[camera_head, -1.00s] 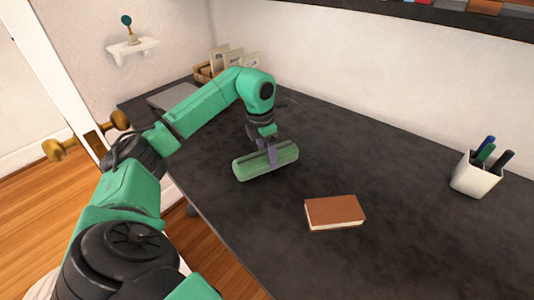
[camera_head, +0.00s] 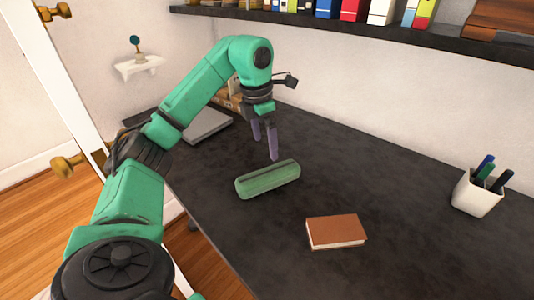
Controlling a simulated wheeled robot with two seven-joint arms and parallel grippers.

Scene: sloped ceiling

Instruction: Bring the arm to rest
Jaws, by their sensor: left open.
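My left arm comes in from the left. Its gripper (camera_head: 266,148) is open and empty, with its two purple fingers pointing down above the dark desk. A green, rounded, long case (camera_head: 268,180) lies on the desk just below the fingertips, apart from them. My right gripper does not show.
A brown book (camera_head: 336,231) lies on the desk (camera_head: 390,180) to the right of the case. A white pen cup (camera_head: 477,192) stands at the far right. A grey laptop-like slab (camera_head: 208,125) lies behind the arm. A shelf with books (camera_head: 380,18) hangs above.

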